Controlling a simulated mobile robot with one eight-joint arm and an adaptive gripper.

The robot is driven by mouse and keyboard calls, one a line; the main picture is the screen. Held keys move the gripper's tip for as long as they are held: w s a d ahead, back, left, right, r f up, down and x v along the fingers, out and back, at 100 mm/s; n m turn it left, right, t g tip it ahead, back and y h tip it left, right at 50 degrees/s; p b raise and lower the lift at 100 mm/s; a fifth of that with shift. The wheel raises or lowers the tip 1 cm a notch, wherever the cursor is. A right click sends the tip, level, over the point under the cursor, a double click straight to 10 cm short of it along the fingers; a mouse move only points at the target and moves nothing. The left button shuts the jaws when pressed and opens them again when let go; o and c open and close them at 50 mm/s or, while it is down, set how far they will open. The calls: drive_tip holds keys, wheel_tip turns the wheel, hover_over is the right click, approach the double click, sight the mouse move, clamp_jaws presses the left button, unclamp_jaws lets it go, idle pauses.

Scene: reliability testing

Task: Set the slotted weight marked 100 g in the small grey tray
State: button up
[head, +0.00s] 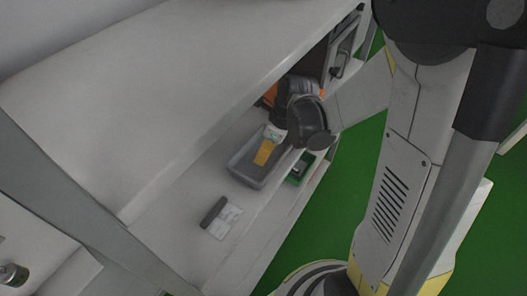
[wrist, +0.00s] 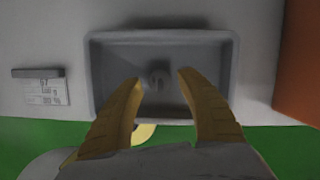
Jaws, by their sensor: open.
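The small grey tray (head: 243,177) lies on the shelf; in the wrist view (wrist: 93,72) it fills the middle. A small round dark grey piece with a knob-like centre, which looks like a weight (wrist: 158,78), sits inside the tray, around its middle. I cannot read any marking on it. My gripper (head: 263,160) has yellow fingers and is over the tray, pointing down. In the wrist view my gripper (wrist: 160,75) is open, one fingertip on each side of the round piece, and holds nothing. The head view does not show the piece clearly.
A dark bar (head: 213,211) with a white printed card (head: 225,222) lies on the shelf, left of the tray in the wrist view. An orange object (wrist: 298,62) stands right of the tray there. The shelf's overhang closes in above.

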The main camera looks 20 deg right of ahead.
drive_tip(key=p+v, duration=0.1)
drive_tip(key=v, duration=0.3)
drive_tip(key=shift+s+r+p, duration=0.1)
drive_tip(key=shift+r+p, duration=0.25)
drive_tip(key=s+d+p, duration=0.1)
drive_tip(key=s+d, duration=0.7)
drive_tip(key=s+a+r+n+t+h, duration=0.1)
drive_tip(key=a+r+n, duration=0.3)
drive_tip(key=n, duration=0.9)
drive_tip(key=s+a+r+n+t+h, duration=0.1)
drive_tip(key=a+r+n, duration=0.4)
drive_tip(key=r+n, duration=0.5)
drive_tip(key=s+n+t, duration=0.1)
drive_tip(key=n+t, duration=0.1)
drive_tip(key=n, duration=0.1)
drive_tip(key=shift+a+r+n+t+h, duration=0.3)
